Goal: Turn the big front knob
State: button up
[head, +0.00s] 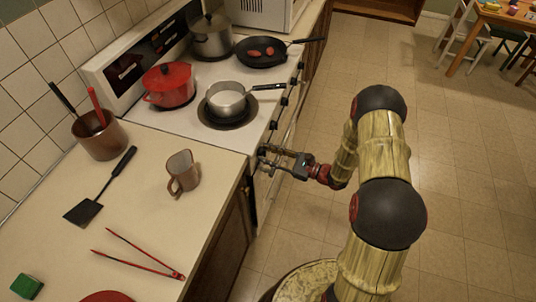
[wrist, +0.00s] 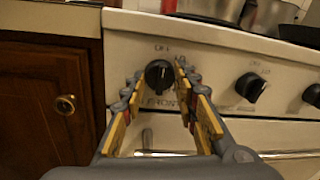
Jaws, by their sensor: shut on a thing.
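The big front knob (wrist: 159,76) is round and black with a raised grip. It sits at the left end of the white stove's front panel, with "OFF" above it and "FRONT" below it in the wrist view. My gripper (wrist: 158,71) has one yellow-padded finger on each side of this knob and is shut on it. In the head view my gripper (head: 268,157) is at the near corner of the stove front (head: 262,135), and it hides the knob there.
More black knobs (wrist: 250,87) run to the right along the panel. An oven handle (wrist: 270,155) lies below. A saucepan (head: 227,98), red pot (head: 169,86) and frying pan (head: 262,52) stand on the stove. A mug (head: 183,172) is on the counter.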

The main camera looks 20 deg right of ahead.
jog(key=shift+r+m+p, duration=0.1)
jog(key=shift+m+p, duration=0.3)
jog(key=m+p, duration=0.6)
jog(key=m, duration=0.2)
jog(key=shift+m+g+p, duration=0.3)
jog(key=shift+p, duration=0.05)
dwell(0.4)
jog(key=o, duration=1.2)
jog(key=shift+c, duration=0.2)
jog(key=v, duration=1.2)
jog(key=shift+r, duration=0.15)
